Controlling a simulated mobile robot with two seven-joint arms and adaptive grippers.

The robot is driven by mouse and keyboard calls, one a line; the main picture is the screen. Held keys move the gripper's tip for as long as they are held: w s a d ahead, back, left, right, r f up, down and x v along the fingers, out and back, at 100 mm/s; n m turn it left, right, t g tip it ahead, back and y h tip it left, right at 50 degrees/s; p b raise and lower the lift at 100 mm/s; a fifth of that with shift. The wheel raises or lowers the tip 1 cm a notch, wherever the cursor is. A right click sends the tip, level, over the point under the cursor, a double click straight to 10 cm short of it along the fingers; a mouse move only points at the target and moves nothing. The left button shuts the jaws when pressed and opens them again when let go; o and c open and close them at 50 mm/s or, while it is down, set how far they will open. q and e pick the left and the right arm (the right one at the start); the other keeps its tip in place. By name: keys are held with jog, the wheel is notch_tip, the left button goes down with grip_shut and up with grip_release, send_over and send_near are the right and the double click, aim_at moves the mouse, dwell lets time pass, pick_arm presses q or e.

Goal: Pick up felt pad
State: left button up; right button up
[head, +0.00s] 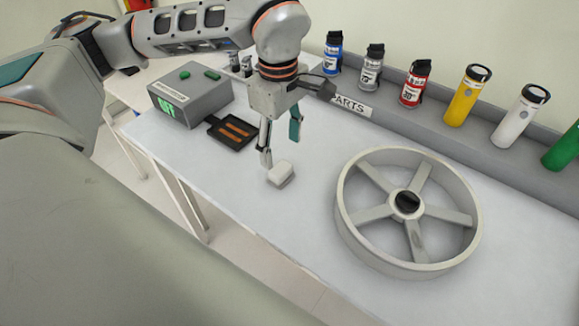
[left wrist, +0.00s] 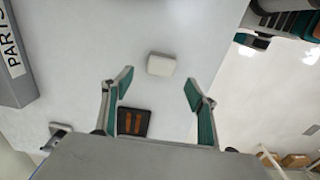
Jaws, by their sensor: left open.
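The felt pad (head: 281,173) is a small off-white block lying on the pale table, left of the spoked wheel in the head view. In the left wrist view the felt pad (left wrist: 161,64) lies just beyond the fingertips, roughly centred between them. My left gripper (head: 281,148) points down above the table, its fingers apart and empty, close to the pad. Its two teal-padded fingers (left wrist: 158,84) stand wide apart in the left wrist view. My right gripper does not show.
A large grey spoked wheel (head: 349,222) lies right of the pad. A grey box with a green display (head: 174,107) and a dark tray with orange strips (head: 217,135) are at left. Several cans and bottles, including a red can (head: 415,85), line the back ledge (head: 445,125).

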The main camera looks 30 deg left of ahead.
aim_at(280, 168)
pick_arm(q)
notch_tip(280, 168, down, 2)
jog(key=shift+s+a+f, duration=0.1)
jog(key=shift+a+f, duration=0.05)
jog(key=shift+f, duration=2.65)
jog(key=shift+c, duration=0.3)
jog(key=c, duration=1.2)
notch_tip(280, 168, up, 10)
